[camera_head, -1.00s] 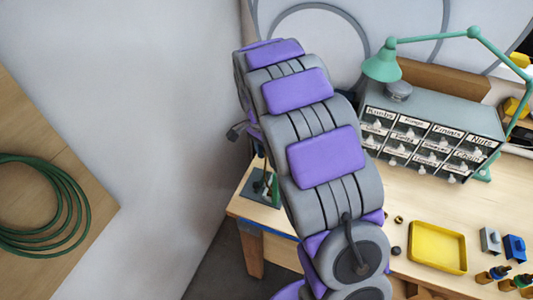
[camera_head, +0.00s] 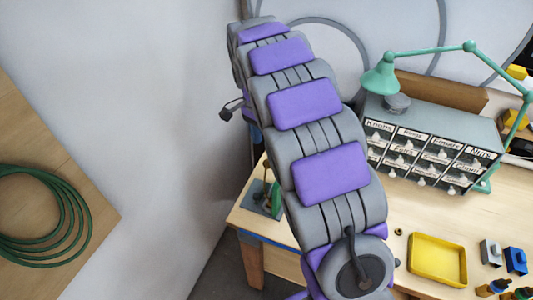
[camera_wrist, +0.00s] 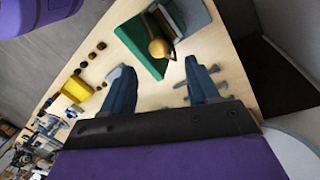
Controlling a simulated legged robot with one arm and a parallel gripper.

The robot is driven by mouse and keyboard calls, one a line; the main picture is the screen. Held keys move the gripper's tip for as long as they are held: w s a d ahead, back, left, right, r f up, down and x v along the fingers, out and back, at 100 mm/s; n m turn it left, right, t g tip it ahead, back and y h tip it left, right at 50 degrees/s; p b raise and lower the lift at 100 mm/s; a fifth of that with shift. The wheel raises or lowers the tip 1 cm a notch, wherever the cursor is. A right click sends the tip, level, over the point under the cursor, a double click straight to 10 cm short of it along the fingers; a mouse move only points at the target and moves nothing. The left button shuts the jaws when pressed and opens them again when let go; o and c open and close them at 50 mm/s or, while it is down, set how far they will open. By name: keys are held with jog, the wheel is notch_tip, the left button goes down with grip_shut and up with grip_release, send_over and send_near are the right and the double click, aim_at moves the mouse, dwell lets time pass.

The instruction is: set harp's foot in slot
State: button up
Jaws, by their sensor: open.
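My gripper (camera_wrist: 156,68) is open in the wrist view, its two dark blue fingers spread over the wooden bench with nothing between them. Just beyond the fingertips is a green block (camera_wrist: 133,30) with a round brass-coloured part (camera_wrist: 158,48) at its edge. Small grey metal pieces (camera_wrist: 212,82) lie beside the right finger. I cannot make out the harp or its slot for certain in either view. In the head view my arm hides the gripper, and a grey plate with a green upright part (camera_head: 262,196) shows at the bench's left corner.
A yellow tray (camera_head: 437,259) lies on the bench, with grey and blue blocks (camera_head: 515,260) to its right. A labelled drawer cabinet (camera_head: 430,150) and a green desk lamp (camera_head: 380,78) stand at the back. Coiled green hose (camera_head: 45,215) hangs at left.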

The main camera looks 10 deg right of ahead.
jog(key=v, duration=0.7)
jog(key=shift+a+r+p, duration=0.2)
jog(key=shift+a+p, duration=0.05)
jog(key=shift+p, duration=0.05)
jog(key=shift+w, duration=0.1)
jog(key=p+v, duration=0.6)
jog(key=v, duration=0.2)
jog(key=shift+s+r, duration=0.25)
jog(key=shift+r, duration=0.2)
jog(key=s+d+f+n+b, duration=0.1)
jog(key=s+f+n+b, duration=0.2)
jog(key=s, duration=1)
jog(key=s+f+n+b, duration=0.4)
jog(key=s+f, duration=0.5)
jog(key=s, duration=0.4)
jog(key=s+d+f+n+y+b, duration=0.1)
jog(key=s+f+n+b, duration=0.2)
jog(key=s, duration=1)
notch_tip(320, 180, down, 4)
jog(key=n, duration=0.2)
jog(key=shift+d+n+b, duration=0.3)
jog(key=shift+n+b, duration=0.05)
jog(key=shift+n, duration=0.05)
